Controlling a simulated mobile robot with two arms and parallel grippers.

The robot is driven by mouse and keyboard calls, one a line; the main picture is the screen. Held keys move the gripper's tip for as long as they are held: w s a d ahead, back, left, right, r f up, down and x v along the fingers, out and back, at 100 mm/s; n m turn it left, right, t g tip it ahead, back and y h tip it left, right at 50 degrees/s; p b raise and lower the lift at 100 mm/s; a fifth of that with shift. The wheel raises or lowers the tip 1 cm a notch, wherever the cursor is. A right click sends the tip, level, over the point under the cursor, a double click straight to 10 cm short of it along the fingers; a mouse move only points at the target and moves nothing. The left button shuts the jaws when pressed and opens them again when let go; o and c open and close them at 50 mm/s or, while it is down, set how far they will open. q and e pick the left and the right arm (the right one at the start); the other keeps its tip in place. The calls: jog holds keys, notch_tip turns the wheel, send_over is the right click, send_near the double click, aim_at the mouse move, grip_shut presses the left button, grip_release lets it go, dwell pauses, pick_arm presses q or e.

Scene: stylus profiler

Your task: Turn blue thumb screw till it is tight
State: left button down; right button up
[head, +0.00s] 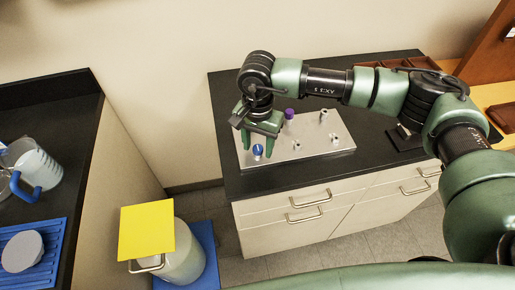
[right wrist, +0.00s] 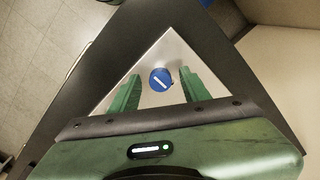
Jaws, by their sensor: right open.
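The blue thumb screw (head: 257,150) stands at the front left part of a silver plate (head: 315,146) on the black counter. In the right wrist view the blue thumb screw (right wrist: 161,79) shows from above, with a pale line across its head. My right gripper (head: 258,143) is over that part of the plate. Its green fingers are open, one on each side of the screw, and it also shows in the right wrist view (right wrist: 158,85). Gaps show between the screw and both fingers there. My left gripper is not in view.
A purple knob (head: 289,113) and several small metal posts stand on the plate. The black counter (head: 290,177) is clear in front of it. A yellow-lidded bin (head: 147,229) stands on the floor, left. A glass jug (head: 39,166) is on the left counter.

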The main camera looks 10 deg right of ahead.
aim_at(258, 148)
jog(key=shift+r+p, duration=1.1)
jog(key=shift+r, duration=2.45)
notch_tip(258, 148, up, 8)
jog(key=b, duration=0.2)
jog(key=shift+b, duration=0.3)
jog(key=shift+f, duration=0.15)
